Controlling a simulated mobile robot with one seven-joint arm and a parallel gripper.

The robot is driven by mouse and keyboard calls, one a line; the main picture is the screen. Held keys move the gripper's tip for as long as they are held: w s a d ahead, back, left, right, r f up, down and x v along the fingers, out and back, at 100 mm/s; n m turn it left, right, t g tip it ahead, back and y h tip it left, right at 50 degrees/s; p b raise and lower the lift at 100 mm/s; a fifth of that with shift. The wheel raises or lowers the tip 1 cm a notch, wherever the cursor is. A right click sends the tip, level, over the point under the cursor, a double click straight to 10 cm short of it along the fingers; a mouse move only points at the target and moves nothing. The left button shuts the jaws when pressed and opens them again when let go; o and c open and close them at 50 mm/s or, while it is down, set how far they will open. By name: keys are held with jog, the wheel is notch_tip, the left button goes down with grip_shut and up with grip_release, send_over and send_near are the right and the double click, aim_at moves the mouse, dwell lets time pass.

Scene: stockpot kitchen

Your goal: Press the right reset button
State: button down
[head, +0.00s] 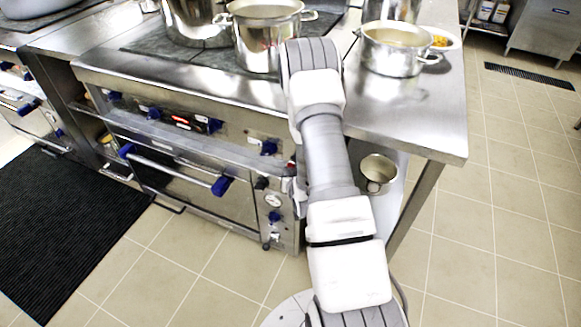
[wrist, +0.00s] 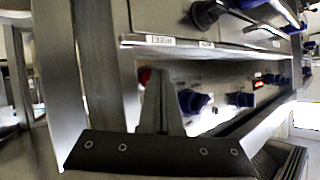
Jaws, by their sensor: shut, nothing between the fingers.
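A red button (wrist: 144,76) shows in the wrist view on the stove's front panel (wrist: 218,76), at its left end under a ledge. A white label (wrist: 160,41), which seems to read RESET, is on the strip above it. My gripper (wrist: 160,76) is shut and empty, with its fingertips pointing at the panel. The fingertips overlap the button's right side in the picture and partly hide it. I cannot tell whether they touch it. In the head view my arm hides the gripper and most of that panel end.
Blue knobs (wrist: 193,101) and a red display (wrist: 259,84) lie right of the fingers. A steel counter (head: 415,117) with a pot (head: 392,62) overhangs beside my arm. A stockpot (head: 258,45) stands on the stove. A small pan (head: 378,170) is under the counter. Floor at right is clear.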

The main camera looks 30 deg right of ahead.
jog(key=shift+w+d, duration=0.3)
jog(key=shift+d, duration=0.05)
dwell(0.7)
jog(key=shift+a, duration=0.1)
jog(key=shift+s+a+b, duration=0.4)
jog(key=shift+s+a, duration=0.1)
jog(key=shift+a, duration=0.1)
jog(key=s+a, duration=0.1)
jog(key=a, duration=0.1)
jog(key=s+a+b, duration=0.1)
jog(key=s+a, duration=0.1)
jog(key=shift+s, duration=0.1)
dwell(0.4)
jog(key=shift+r, duration=0.1)
dwell(0.6)
